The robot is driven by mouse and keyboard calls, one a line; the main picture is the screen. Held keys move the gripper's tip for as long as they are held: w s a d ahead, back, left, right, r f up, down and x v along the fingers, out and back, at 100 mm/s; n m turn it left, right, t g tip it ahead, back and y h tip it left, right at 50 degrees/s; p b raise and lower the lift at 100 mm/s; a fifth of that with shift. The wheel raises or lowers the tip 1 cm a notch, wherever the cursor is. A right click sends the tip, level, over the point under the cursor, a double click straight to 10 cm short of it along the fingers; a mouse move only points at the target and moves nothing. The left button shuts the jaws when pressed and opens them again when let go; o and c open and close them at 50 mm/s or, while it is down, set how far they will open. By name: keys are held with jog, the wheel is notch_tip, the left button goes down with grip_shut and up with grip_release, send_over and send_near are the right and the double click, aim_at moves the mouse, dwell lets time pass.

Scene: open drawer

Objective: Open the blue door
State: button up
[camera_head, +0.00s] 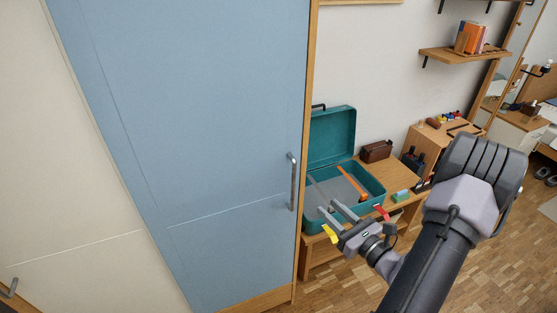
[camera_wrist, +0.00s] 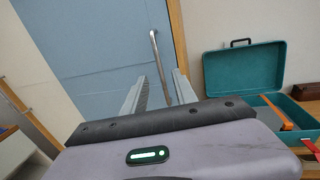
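The blue door (camera_head: 200,130) fills the left-middle of the head view and looks shut. It also fills the upper left of the wrist view (camera_wrist: 90,50). Its upright grey metal handle (camera_head: 292,182) is near the door's right edge. In the wrist view the handle (camera_wrist: 155,50) stands beyond my fingers. My gripper (camera_head: 327,214) is in front of the teal case, to the right of and slightly below the handle in the head view. Its two fingers are apart with nothing between them. The handle looks clear of the fingers.
An open teal case (camera_head: 330,140) with tools lies on a wooden bench (camera_head: 400,183) right of the door. A cream panel (camera_head: 70,220) with a handle (camera_head: 9,288) is at left. A shelf (camera_head: 465,55) with books hangs at upper right. Parquet floor (camera_head: 335,285) is clear at lower middle.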

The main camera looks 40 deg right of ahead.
aim_at(294, 178)
jog(key=w, duration=1.6)
jog(key=shift+w+d, duration=0.1)
jog(key=shift+w, duration=0.2)
grip_shut()
dwell(0.4)
